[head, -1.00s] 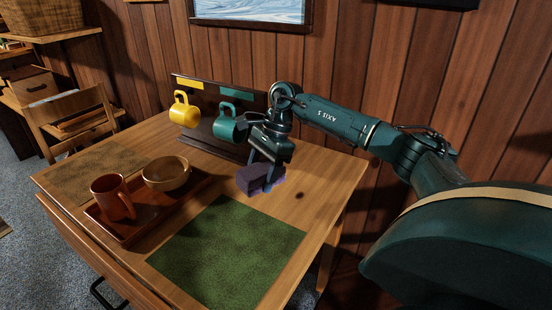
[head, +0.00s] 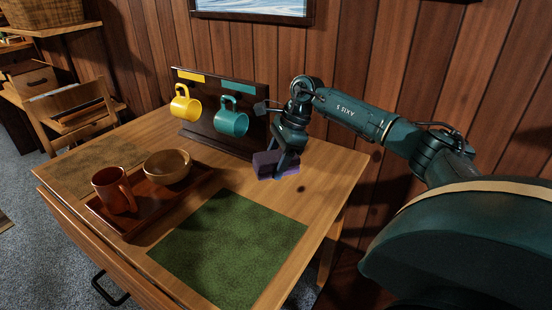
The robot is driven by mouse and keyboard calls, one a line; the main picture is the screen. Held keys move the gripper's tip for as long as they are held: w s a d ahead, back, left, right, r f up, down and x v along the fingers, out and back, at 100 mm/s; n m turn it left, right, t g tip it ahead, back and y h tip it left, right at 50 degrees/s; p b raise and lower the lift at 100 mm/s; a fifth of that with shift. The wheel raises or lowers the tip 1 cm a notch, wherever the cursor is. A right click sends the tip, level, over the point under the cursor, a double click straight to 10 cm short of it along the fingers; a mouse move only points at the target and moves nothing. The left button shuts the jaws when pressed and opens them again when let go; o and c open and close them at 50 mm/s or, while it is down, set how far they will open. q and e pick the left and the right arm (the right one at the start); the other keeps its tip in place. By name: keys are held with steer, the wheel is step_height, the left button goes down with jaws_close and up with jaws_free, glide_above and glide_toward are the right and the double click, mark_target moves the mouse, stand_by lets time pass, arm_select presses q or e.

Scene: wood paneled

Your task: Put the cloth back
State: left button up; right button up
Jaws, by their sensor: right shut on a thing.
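A folded purple cloth (head: 265,164) is in the head view, near the right back part of the wooden table (head: 318,180). My right gripper (head: 277,165) points down and is shut on the cloth. Its fingers hide part of it. The cloth is at or just above the table top; I cannot tell whether it touches. My left gripper is not in view.
A dark rack (head: 215,137) holds a yellow mug (head: 186,108) and a teal mug (head: 232,122), just left of my gripper. A tray (head: 150,222) with a reddish mug (head: 114,190) and a bowl (head: 167,167) is at left. A green mat (head: 228,247) lies in front.

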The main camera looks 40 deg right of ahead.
mark_target(271, 192)
step_height(271, 192, down, 4)
steer(key=shift+r+b, duration=0.1)
steer(key=shift+b, duration=0.95)
steer(key=shift+f, duration=0.4)
steer(key=shift+f+b, duration=0.55)
steer(key=shift+f, duration=0.1)
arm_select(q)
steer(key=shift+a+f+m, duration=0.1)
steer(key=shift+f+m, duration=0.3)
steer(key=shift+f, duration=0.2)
arm_select(e)
steer(key=shift+f, duration=0.2)
arm_select(q)
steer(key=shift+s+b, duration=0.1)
steer(key=shift+b, duration=0.2)
arm_select(e)
steer(key=shift+f, duration=0.3)
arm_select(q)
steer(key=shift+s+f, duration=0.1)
arm_select(e)
steer(key=o, duration=1.1)
steer(key=shift+c, duration=0.2)
